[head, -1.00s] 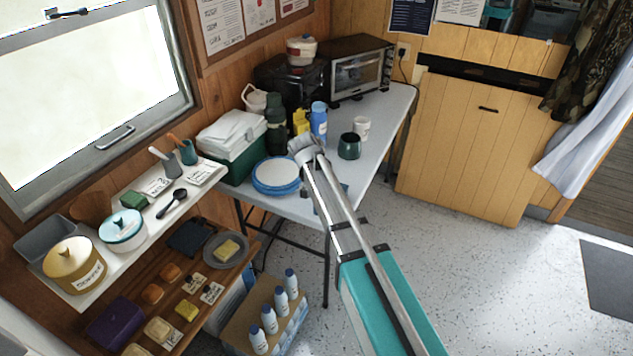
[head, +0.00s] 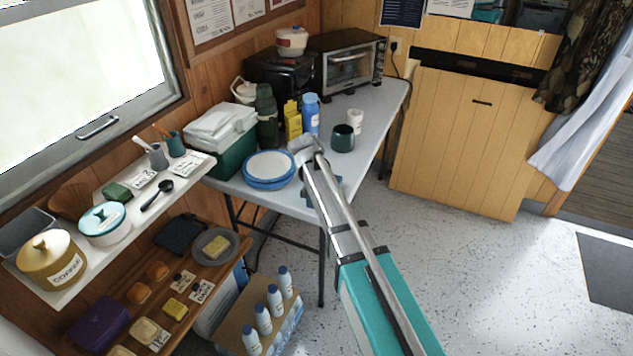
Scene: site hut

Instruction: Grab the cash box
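No box in view is clearly marked as the cash box. A purple box (head: 100,322) sits at the near left end of the lower wooden shelf, and a dark flat box (head: 180,234) lies farther along it; I cannot tell whether either is the cash box. My arm reaches up from the bottom of the picture to the front of the grey table. My gripper is not clearly visible; a dark part shows behind the arm by the table's front edge, and its fingers cannot be made out. Both boxes are to the left of my arm and apart from it.
The grey table (head: 373,112) holds a toaster oven, a green cooler (head: 236,158), blue-rimmed plates (head: 269,167), bottles and mugs. The white upper shelf (head: 92,260) overhangs part of the lower shelf. A carton of bottles (head: 238,312) stands on the floor.

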